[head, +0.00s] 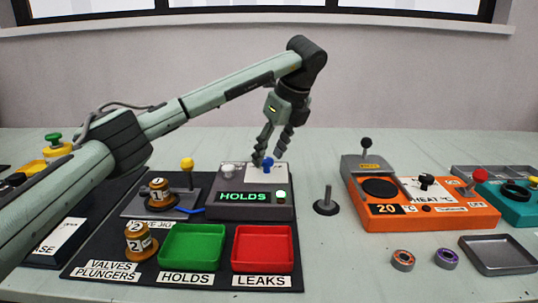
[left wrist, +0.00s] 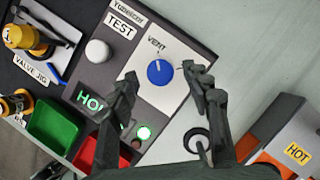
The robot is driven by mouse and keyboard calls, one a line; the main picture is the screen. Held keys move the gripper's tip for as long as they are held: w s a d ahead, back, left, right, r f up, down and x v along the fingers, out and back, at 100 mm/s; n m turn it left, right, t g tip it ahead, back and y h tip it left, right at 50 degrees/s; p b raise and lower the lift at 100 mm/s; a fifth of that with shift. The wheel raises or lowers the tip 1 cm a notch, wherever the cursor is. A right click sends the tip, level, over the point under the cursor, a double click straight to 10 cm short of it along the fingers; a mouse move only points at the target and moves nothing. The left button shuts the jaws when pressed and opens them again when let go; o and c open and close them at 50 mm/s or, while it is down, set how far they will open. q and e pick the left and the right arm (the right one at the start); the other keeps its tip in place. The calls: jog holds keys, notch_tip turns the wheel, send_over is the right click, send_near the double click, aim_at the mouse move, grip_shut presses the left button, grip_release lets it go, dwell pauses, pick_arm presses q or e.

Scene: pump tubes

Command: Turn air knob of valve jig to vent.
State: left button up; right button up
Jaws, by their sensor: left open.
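The valve jig (head: 130,207) stands on the dark mat at the left, with a brown valve numbered 1 (head: 158,191) on it and a yellow-topped lever behind. To its right is a grey test box (head: 226,210) whose green display reads HOLDS. The blue air knob (left wrist: 160,72) sits on the box's white plate, beside the word VENT; it also shows in the head view (head: 267,164). My left gripper (head: 267,160) is open above the knob. In the left wrist view its fingers (left wrist: 165,85) are apart, one on each side of the knob. Contact cannot be told. My right gripper is not visible.
A green HOLDS tray (head: 163,264) and a red LEAKS tray (head: 234,265) stand in front, with a valve numbered 2 (head: 140,243) at the left. A black peg (head: 326,205) stands right of the box. An orange heater (head: 440,222) stands farther right.

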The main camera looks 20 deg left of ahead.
pick_arm(q)
jog(key=v, duration=1.1)
